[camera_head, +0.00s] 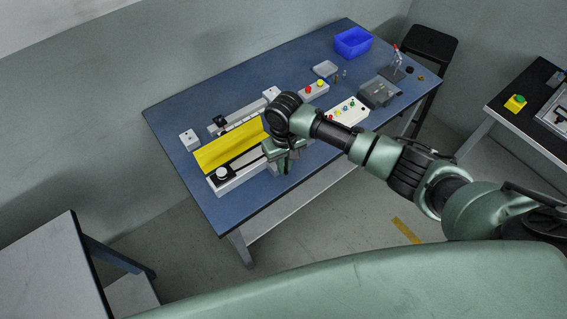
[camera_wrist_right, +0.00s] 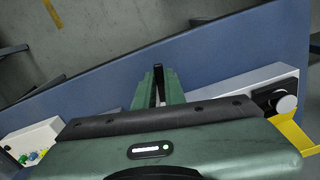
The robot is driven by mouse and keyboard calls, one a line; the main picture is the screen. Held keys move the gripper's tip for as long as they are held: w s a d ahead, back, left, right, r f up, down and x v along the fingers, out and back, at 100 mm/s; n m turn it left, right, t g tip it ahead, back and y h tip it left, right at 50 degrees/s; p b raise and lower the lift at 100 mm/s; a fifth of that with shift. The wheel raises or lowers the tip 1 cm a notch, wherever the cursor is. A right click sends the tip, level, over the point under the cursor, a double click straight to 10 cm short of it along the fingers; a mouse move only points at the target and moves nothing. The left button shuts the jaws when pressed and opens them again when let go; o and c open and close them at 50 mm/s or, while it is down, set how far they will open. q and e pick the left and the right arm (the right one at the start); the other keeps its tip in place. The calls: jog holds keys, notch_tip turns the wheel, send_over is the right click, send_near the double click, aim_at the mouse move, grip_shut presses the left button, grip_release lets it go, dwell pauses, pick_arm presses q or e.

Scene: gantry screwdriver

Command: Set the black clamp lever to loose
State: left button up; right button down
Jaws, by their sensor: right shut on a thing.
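My right gripper (camera_head: 286,163) is at the front edge of the white-and-black gantry rail on the blue table. In the right wrist view its green fingers (camera_wrist_right: 158,88) point away and are shut on a thin black bar (camera_wrist_right: 158,80), which looks like the black clamp lever. In the head view the lever is hidden behind my gripper and forearm, so its setting cannot be read. The gantry base (camera_head: 226,182) has a black end block with a pale round knob (camera_head: 221,173); the knob also shows in the wrist view (camera_wrist_right: 286,104). My left gripper is out of view.
A yellow sheet (camera_head: 228,147) stands along the rail. A white button box (camera_head: 348,111), a grey box (camera_head: 379,92) and a blue bin (camera_head: 353,42) are farther right on the blue table (camera_head: 172,109). The table's front edge is close to my gripper.

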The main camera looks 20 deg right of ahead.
jog(key=shift+d+r+n+p, duration=0.2)
jog(key=shift+n+p, duration=0.15)
jog(key=shift+n, duration=0.05)
jog(key=shift+w+d+f+n, duration=0.15)
jog(key=shift+d+n, duration=0.1)
jog(key=shift+n, duration=0.55)
jog(key=c, duration=1.5)
grip_release()
notch_tip(320, 180, up, 8)
jog(key=shift+f, duration=0.1)
jog(key=shift+f, duration=0.1)
